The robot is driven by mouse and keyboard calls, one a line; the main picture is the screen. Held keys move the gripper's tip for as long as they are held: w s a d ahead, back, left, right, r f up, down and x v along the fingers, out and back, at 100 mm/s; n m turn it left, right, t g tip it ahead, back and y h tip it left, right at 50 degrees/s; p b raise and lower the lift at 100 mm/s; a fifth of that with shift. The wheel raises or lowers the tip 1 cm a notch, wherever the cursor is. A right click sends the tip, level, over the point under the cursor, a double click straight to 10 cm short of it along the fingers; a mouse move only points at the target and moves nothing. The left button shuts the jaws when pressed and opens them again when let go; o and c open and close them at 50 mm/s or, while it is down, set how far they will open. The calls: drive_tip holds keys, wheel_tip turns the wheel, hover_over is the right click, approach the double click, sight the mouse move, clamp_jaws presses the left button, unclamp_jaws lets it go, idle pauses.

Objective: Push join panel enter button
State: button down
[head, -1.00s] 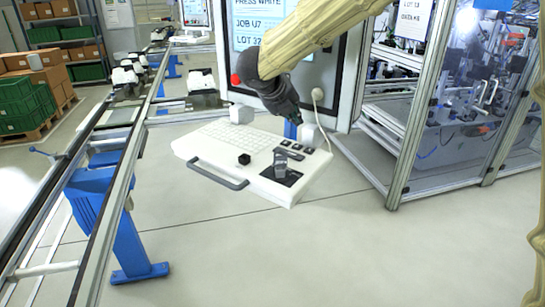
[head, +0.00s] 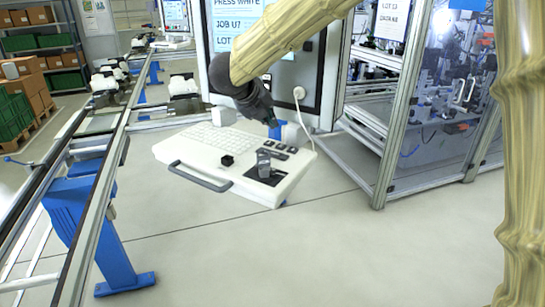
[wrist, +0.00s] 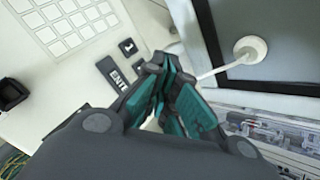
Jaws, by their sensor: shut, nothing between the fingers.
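The join panel is a white sloping console (head: 183,152) with a keyboard, a front handle and a few black buttons on its right part. My gripper (head: 273,122) is shut and empty, pointing down above the back right of the console. In the wrist view its fingertips (wrist: 163,66) are beside the ENTER button; I cannot tell whether they touch the console.
A monitor (head: 224,20) stands behind the console, with a cable plug (head: 299,92) on its frame. A black knob (head: 227,160) and a dark bracket (head: 264,164) stick up from the console. A conveyor rail (head: 95,185) runs along the left, a framed machine cell (head: 385,130) on the right. Floor in front is clear.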

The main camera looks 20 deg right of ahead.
drive_tip(key=shift+f+b, duration=1.8)
drive_tip(key=shift+f, duration=1.4)
drive_tip(key=shift+f, duration=0.2)
drive_tip(key=shift+f+b, duration=0.2)
drive_tip(key=shift+b, duration=0.1)
drive_tip(key=shift+f+b, duration=0.35)
drive_tip(key=shift+f, duration=0.15)
drive_tip(key=shift+r, duration=0.15)
drive_tip(key=shift+r+p, duration=0.6)
drive_tip(key=shift+r, duration=0.2)
drive_tip(key=shift+r+p, duration=1.6)
drive_tip(key=shift+r, duration=0.9)
